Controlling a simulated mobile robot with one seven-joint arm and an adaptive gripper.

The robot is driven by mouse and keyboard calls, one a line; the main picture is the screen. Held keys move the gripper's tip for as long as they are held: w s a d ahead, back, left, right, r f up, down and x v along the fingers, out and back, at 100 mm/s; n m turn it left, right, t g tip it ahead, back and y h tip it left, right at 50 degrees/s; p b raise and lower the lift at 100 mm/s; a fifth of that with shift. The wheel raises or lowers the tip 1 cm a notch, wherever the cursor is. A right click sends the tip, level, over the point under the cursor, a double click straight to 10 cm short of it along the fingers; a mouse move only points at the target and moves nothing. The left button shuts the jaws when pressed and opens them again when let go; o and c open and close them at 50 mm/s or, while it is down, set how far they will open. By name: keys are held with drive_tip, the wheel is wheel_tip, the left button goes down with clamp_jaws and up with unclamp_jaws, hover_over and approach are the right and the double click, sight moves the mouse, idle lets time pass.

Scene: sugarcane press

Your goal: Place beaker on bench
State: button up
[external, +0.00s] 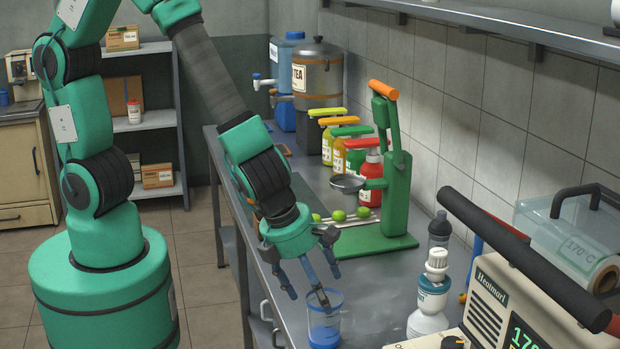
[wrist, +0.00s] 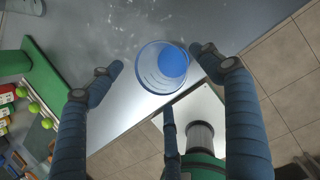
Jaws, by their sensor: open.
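A clear beaker (external: 324,325) with a blue lower part stands upright on the grey metal bench (external: 375,285), close to its front edge. My gripper (external: 312,289) is open just above and beside the beaker, pointing down, with one fingertip overlapping its rim in the external view. In the wrist view the beaker (wrist: 151,79) sits between the spread fingertips, with its blue bottom visible inside. Gaps show between it and the left and right fingertips; I cannot tell whether the lower finger touches it.
A green press (external: 395,190) with an orange handle and small pan stands behind the gripper, with green limes (external: 338,215) beside it. A white bottle (external: 430,300) and a heat sealer (external: 510,300) are at the right. The bench between press and beaker is mostly clear.

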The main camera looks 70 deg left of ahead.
drive_tip(key=p+v, duration=0.3)
drive_tip(key=v, duration=0.6)
drive_tip(key=shift+s+r, duration=0.1)
idle(0.3)
drive_tip(key=w+a+r+n, duration=0.1)
drive_tip(key=a+r+n, duration=1.4)
drive_tip(key=n, duration=0.2)
drive_tip(key=s+a+r+n+t, duration=0.1)
drive_tip(key=s+a+r+n, duration=0.9)
drive_tip(key=n, duration=0.9)
drive_tip(key=shift+a+r, duration=0.25)
drive_tip(key=shift+r, duration=1)
drive_tip(key=shift+s, duration=0.15)
